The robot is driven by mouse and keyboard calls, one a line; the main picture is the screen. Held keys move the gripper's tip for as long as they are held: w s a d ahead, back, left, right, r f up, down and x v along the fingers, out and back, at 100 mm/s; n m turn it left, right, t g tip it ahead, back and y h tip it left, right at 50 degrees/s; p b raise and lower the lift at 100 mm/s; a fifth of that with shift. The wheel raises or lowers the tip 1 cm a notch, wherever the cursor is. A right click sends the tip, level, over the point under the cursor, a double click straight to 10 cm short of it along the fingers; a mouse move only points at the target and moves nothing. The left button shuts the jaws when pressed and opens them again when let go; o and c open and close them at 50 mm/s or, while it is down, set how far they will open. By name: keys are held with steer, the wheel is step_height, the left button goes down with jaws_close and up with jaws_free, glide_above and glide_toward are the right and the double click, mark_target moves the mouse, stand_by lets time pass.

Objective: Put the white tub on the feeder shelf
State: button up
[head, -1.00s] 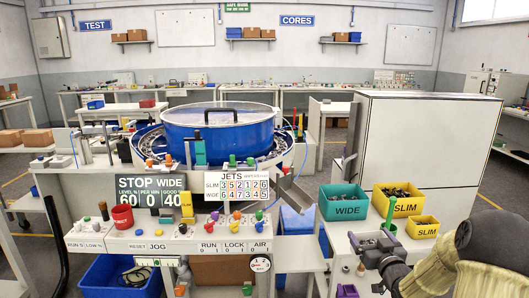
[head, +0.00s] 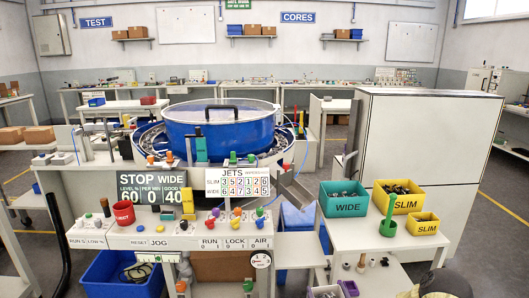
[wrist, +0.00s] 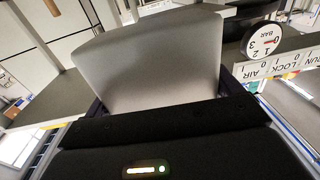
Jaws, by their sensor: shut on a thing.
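The white tub (wrist: 155,65) fills the middle of the wrist view as a pale, smooth wall. My gripper (wrist: 165,100) is shut on it, with dark finger parts at both sides of the tub. The feeder (head: 220,130) has a blue bowl and a white control front (head: 190,236). I cannot tell for certain which surface is its shelf.
A pressure gauge (wrist: 262,40) and switch labels are close to the tub in the wrist view. A green WIDE bin (head: 344,199), yellow SLIM bins (head: 397,197) and a green funnel-like piece (head: 388,222) stand on the right table.

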steer(key=s+a+f+m+h, duration=0.1)
steer(key=s+a+f, duration=0.1)
steer(key=a+f, duration=0.15)
steer(key=s+a+f+h, duration=0.1)
steer(key=s+a+f, duration=0.1)
steer(key=f, duration=0.2)
step_height(320, 180, up, 19)
steer(key=p, duration=1.9)
steer(key=shift+d+r, duration=0.2)
steer(key=shift+d, duration=0.15)
steer(key=s+f, duration=0.3)
steer(key=s, duration=0.5)
steer(key=shift+s+a+f, duration=0.15)
steer(key=shift+s+f, duration=0.05)
steer(key=shift+s, duration=0.15)
steer(key=w+r, duration=0.4)
steer(key=r, duration=0.1)
steer(key=shift+w+r, duration=0.2)
steer(key=shift+r, duration=0.05)
